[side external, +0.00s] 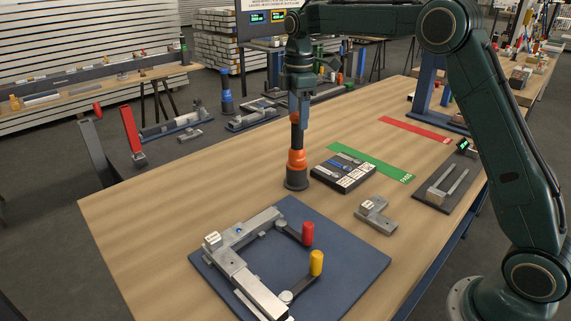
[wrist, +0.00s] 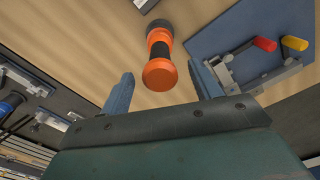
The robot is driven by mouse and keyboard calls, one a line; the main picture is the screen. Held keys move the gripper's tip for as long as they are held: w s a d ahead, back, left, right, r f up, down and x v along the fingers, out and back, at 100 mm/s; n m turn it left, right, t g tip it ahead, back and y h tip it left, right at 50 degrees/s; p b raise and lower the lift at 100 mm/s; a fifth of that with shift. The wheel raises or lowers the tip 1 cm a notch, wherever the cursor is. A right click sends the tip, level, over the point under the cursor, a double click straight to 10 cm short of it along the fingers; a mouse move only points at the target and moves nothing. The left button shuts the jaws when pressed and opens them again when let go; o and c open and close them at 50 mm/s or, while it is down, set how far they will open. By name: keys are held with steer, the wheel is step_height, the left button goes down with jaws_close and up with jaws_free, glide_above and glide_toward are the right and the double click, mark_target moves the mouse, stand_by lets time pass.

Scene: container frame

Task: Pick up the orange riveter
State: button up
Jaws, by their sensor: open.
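The orange riveter (side external: 296,159) stands upright on the wooden table, with a dark base and a black upper section. In the wrist view the riveter (wrist: 160,73) shows orange ends and a black middle, between and beyond the two fingertips. My gripper (side external: 303,124) points down at the riveter's upper end and partly covers it in the side view. In the wrist view my gripper (wrist: 161,70) is open, with a finger on either side of the riveter and visible gaps. I cannot tell exactly how far the fingertips reach down along it.
A blue plate (side external: 345,245) with a metal clamp frame and red and yellow handles lies in front. A dark box (side external: 343,172) stands close to the riveter's right. A grey bracket (side external: 376,214) and green strip (side external: 370,162) lie farther right. The table left of the riveter is clear.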

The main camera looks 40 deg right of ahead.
mark_target(297, 147)
steer(key=shift+f, duration=1.55)
steer(key=c, duration=1.1)
